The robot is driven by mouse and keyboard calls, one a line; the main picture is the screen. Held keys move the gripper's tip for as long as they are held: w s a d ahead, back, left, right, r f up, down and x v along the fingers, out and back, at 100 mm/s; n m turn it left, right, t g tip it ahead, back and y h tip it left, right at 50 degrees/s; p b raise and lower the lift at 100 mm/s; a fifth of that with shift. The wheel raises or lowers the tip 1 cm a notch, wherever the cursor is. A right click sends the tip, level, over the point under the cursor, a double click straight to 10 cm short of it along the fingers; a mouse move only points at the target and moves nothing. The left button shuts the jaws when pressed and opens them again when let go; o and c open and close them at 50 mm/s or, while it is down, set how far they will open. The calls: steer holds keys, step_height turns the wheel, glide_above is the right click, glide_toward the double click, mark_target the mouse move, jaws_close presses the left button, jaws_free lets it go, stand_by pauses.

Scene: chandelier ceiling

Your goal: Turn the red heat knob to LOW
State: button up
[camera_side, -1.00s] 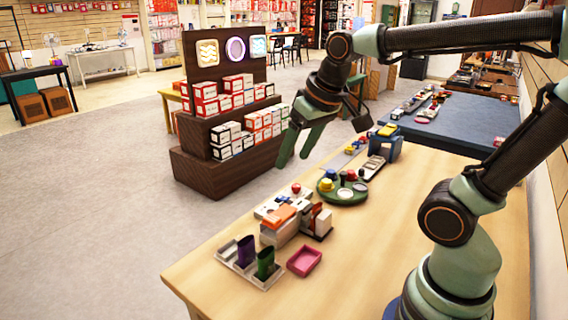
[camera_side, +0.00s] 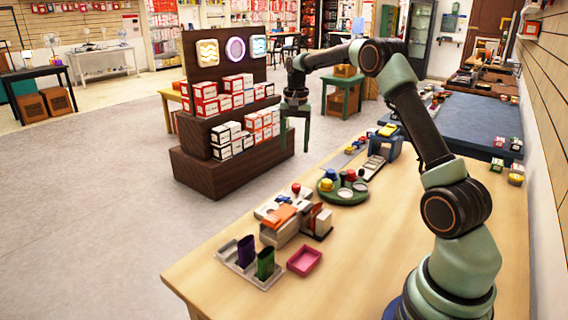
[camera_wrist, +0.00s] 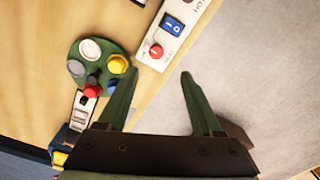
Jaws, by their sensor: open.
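The red heat knob (camera_wrist: 156,51) sits on a white panel (camera_wrist: 172,25) beside a blue rocker switch (camera_wrist: 172,24) in the wrist view. Lettering is printed next to the knob, but its pointer setting is too small to read. In the side view the red knob (camera_side: 296,188) is at the panel's far end, near the table's left edge. My gripper (camera_side: 295,142) hangs above and beyond that edge, fingers down, empty and apart from the knob. In the wrist view my gripper (camera_wrist: 160,73) is open, and the knob appears just ahead of the gap between its fingertips.
A round green board (camera_side: 343,201) with coloured knobs stands close to the panel; it also shows in the wrist view (camera_wrist: 103,48). An orange-topped block (camera_side: 279,226), a grey tray with cups (camera_side: 228,257) and a pink dish (camera_side: 304,260) are nearer.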

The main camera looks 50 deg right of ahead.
mark_target(296, 185)
steer(key=shift+m, duration=0.4)
steer(key=f, duration=0.4)
steer(key=d+f, duration=0.1)
steer(key=f, duration=0.8)
steer(key=shift+d+f, duration=0.15)
steer(key=shift+f, duration=0.15)
jaws_close()
